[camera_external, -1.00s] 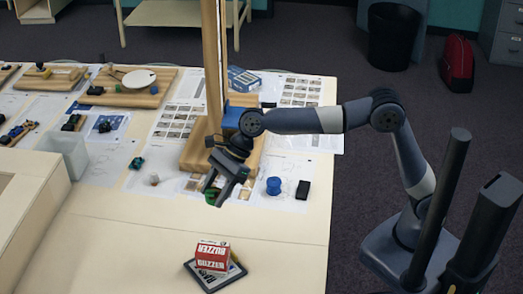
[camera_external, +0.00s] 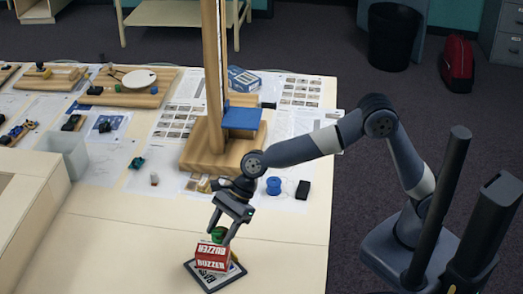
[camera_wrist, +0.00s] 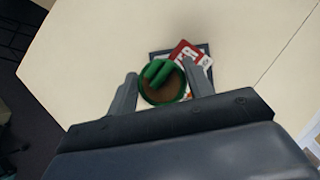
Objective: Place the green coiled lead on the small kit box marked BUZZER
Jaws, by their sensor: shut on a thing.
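The green coiled lead (camera_external: 218,235) is between the fingers of my gripper (camera_external: 221,232), which is shut on it. In the wrist view the lead (camera_wrist: 164,82) is a green ring with green strands across it, between my two fingertips (camera_wrist: 164,88). The red and white kit box marked BUZZER (camera_external: 213,257) stands on a dark-edged flat item with print. The lead is directly above the box top in the outside view; I cannot tell whether it touches. In the wrist view the box (camera_wrist: 187,53) shows partly behind the lead.
The flat dark-edged item (camera_external: 234,275) lies under the box near the table front. A blue spool (camera_external: 273,186) and a black block (camera_external: 303,190) lie behind, to the right. A wooden stand with a post (camera_external: 196,150) is farther back. The table around the box is clear.

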